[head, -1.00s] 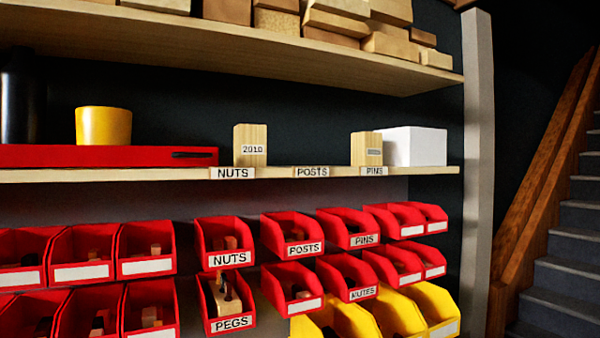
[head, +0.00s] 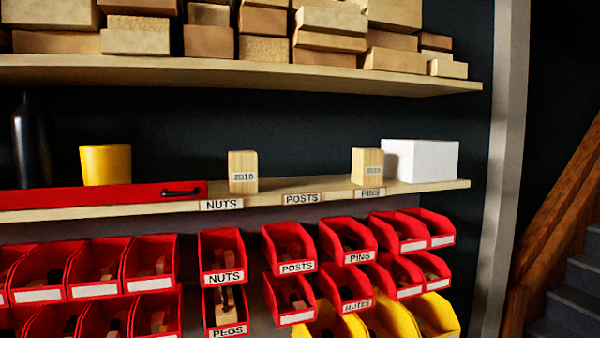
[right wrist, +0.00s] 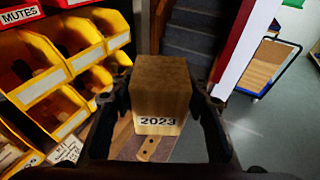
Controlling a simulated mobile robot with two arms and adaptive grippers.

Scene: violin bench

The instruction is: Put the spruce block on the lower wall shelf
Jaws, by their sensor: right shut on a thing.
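In the right wrist view my right gripper (right wrist: 161,104) is shut on a wooden block (right wrist: 160,85) labelled 2023, with a brown top and a pale front. The lower wall shelf (head: 440,187) runs across the head view below the upper shelf. A pale block labelled 2010 (head: 243,170) stands on it above the NUTS label. Another pale block (head: 367,165) with a small label stands above the PINS label. The shelf stretch above the POSTS label (head: 301,198) is bare between these two blocks. My left gripper is not in view.
The upper shelf (head: 250,75) holds many blocks. Red bins (head: 222,258) hang below. A grey post (head: 507,170) and stairs (head: 572,290) are right.

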